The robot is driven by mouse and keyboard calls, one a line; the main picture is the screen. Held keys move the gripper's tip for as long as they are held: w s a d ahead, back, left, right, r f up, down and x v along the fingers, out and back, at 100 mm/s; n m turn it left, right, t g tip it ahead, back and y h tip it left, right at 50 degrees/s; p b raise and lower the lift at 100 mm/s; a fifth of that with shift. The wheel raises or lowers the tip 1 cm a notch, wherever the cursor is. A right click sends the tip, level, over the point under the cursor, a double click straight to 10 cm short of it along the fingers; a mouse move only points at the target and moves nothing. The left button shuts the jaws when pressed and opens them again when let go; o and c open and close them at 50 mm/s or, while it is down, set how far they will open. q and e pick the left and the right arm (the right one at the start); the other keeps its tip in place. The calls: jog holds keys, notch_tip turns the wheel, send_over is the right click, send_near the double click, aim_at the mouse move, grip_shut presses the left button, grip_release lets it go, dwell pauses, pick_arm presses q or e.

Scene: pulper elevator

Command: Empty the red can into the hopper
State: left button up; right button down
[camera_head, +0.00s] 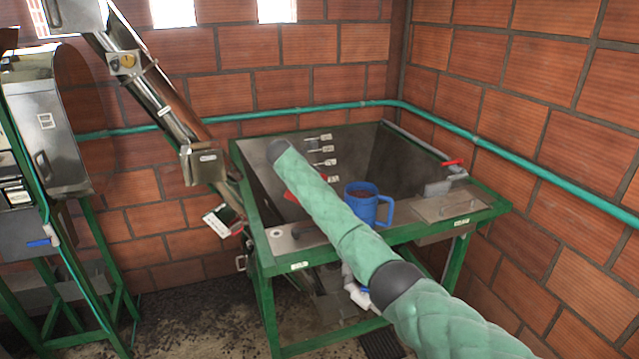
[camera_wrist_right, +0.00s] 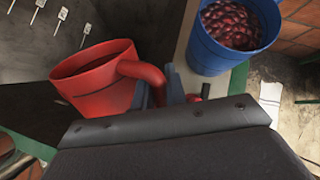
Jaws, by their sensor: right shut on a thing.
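The red can (camera_wrist_right: 92,85) is in my right gripper (camera_wrist_right: 158,88), whose two fingers are shut on its handle in the right wrist view. The can is over the hopper; I see its inner wall near the rim, but not whether it holds anything. Its tilt is hard to judge. In the head view only a bit of the red can (camera_head: 291,198) shows past my green-sleeved right arm, which hides that gripper. The hopper (camera_head: 262,232) is a grey metal basin in a green frame. My left gripper is not in view.
A blue can (camera_head: 361,203) full of red cherries stands on the hopper's front ledge, close to my right arm; it also shows in the right wrist view (camera_wrist_right: 206,51). A sloping elevator chute (camera_head: 170,110) rises at left. A green pipe (camera_head: 520,165) runs along the brick walls.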

jog(key=shift+r+t+h, duration=0.15)
jog(key=shift+t+h, duration=0.75)
jog(key=shift+h, duration=0.2)
jog(key=shift+r+m+t+h+b, duration=0.3)
jog(key=shift+t+h+b, duration=0.1)
jog(key=shift+t+h, duration=0.5)
jog(key=r, duration=0.1)
jog(key=t+h, duration=0.1)
jog(key=r+t+h+b, duration=0.1)
jog(key=shift+w+d+r, duration=0.2)
jog(key=shift+d+r, duration=0.05)
jog(key=shift+r, duration=0.1)
jog(key=shift+r+h, duration=0.25)
jog(key=shift+h, duration=0.05)
